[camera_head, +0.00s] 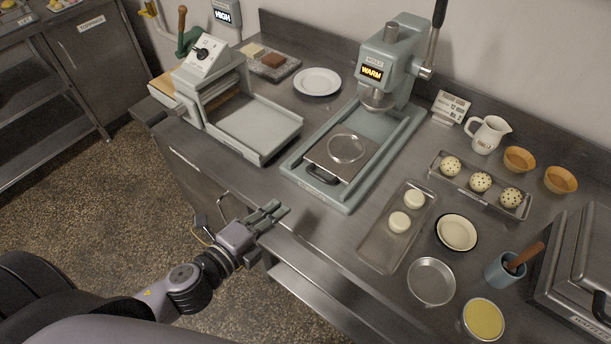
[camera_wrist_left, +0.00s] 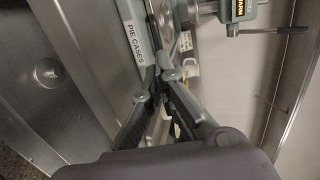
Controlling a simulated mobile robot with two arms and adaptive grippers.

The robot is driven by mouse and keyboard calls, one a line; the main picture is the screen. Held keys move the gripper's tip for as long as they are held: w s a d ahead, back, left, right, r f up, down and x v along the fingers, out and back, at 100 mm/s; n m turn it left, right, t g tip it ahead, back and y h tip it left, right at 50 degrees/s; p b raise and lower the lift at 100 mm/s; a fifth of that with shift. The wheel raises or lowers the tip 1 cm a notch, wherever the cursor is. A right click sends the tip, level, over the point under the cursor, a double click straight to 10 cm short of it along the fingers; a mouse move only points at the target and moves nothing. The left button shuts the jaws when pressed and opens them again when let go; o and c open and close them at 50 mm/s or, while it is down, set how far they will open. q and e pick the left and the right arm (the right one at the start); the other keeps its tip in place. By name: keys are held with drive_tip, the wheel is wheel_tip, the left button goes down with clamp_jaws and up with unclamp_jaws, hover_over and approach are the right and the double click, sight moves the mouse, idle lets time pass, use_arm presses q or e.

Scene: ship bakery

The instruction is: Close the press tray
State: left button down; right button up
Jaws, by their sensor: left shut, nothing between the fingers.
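The press (camera_head: 385,75) has a pale green body, a lever and a lit "WARM" display. Its tray (camera_head: 318,160), a flat metal plate with a dark handle (camera_head: 322,174), sits at the front of the press base, out from under the press head (camera_head: 378,97). A shallow round dish (camera_head: 346,149) rests on the tray. My left gripper (camera_head: 279,209) is shut and empty at the counter's front edge, in front of and below the handle and apart from it. Its fingers also show in the left wrist view (camera_wrist_left: 163,76), with part of the press beyond. My right gripper is not in view.
A second machine (camera_head: 205,65) with an open pan (camera_head: 255,126) stands left of the press. A long tray (camera_head: 380,249) with two pale rounds lies to its right. A white plate (camera_head: 317,82) is behind. The counter strip before the press is clear.

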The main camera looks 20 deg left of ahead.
sight(342, 149)
use_arm(q)
drive_tip(key=p+x, duration=0.1)
drive_tip(key=x, duration=0.3)
drive_tip(key=shift+w+a+r, duration=0.1)
drive_tip(key=shift+w+a, duration=0.05)
drive_tip(key=p+x, duration=0.2)
drive_tip(key=x, duration=0.5)
drive_tip(key=shift+w, duration=0.25)
drive_tip(key=shift+w+d+f+p, duration=0.25)
drive_tip(key=shift+w+f+p, duration=0.05)
drive_tip(key=shift+w+p, duration=0.05)
drive_tip(key=shift+w+d, duration=0.1)
drive_tip(key=shift+w, duration=0.05)
drive_tip(key=r+x, duration=0.1)
drive_tip(key=x, duration=0.3)
drive_tip(key=r+x, duration=0.1)
drive_tip(key=x, duration=0.4)
drive_tip(key=r+x, duration=0.1)
drive_tip(key=x, duration=0.4)
drive_tip(key=shift+w+d+f+b, duration=0.1)
drive_tip(key=shift+w+d+b, duration=0.15)
drive_tip(key=shift+b, duration=0.15)
drive_tip(key=shift+s+r, duration=0.1)
drive_tip(key=shift+r, duration=0.15)
